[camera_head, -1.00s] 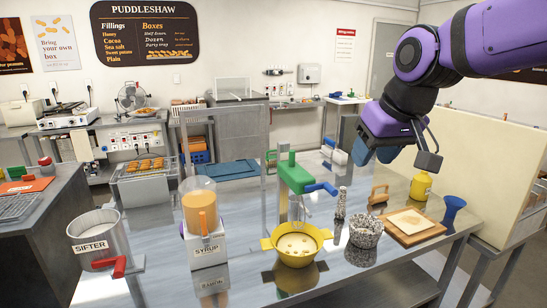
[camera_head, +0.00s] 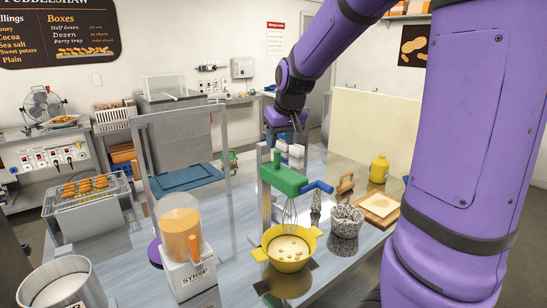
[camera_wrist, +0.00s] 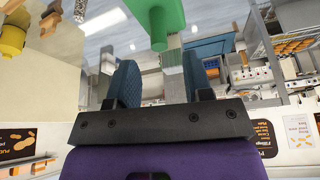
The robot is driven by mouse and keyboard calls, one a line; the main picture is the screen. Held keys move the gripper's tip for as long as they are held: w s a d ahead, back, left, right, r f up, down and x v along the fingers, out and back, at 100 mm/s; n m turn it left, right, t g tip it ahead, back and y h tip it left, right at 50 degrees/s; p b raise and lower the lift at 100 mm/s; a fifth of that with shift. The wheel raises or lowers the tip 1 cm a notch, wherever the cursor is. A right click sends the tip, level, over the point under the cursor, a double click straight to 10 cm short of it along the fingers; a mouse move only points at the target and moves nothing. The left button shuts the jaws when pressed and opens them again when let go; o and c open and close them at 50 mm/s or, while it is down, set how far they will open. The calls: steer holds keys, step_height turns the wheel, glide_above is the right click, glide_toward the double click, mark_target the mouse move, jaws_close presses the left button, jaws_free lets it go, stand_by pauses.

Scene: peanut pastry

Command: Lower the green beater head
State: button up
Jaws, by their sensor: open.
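The green beater head (camera_head: 284,180) sits on a metal post at the middle of the table, with a blue crank handle (camera_head: 318,187) on its right. Its wire whisk (camera_head: 290,212) hangs over a yellow bowl (camera_head: 287,262) holding pale batter. My arm reaches behind the mixer, and the fingers are hard to make out in the head view. In the wrist view my gripper (camera_wrist: 159,68) is open, with its blue fingers apart. The green head (camera_wrist: 160,18) shows at the top, and the metal post (camera_wrist: 173,62) shows in the gap between the fingers, apparently beyond them.
A syrup dispenser (camera_head: 182,235) stands left of the bowl and a sifter (camera_head: 60,288) at the lower left. A metal frame (camera_head: 185,112) stands behind the dispenser.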

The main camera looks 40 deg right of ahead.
mark_target(278, 152)
steer(key=x, duration=0.7)
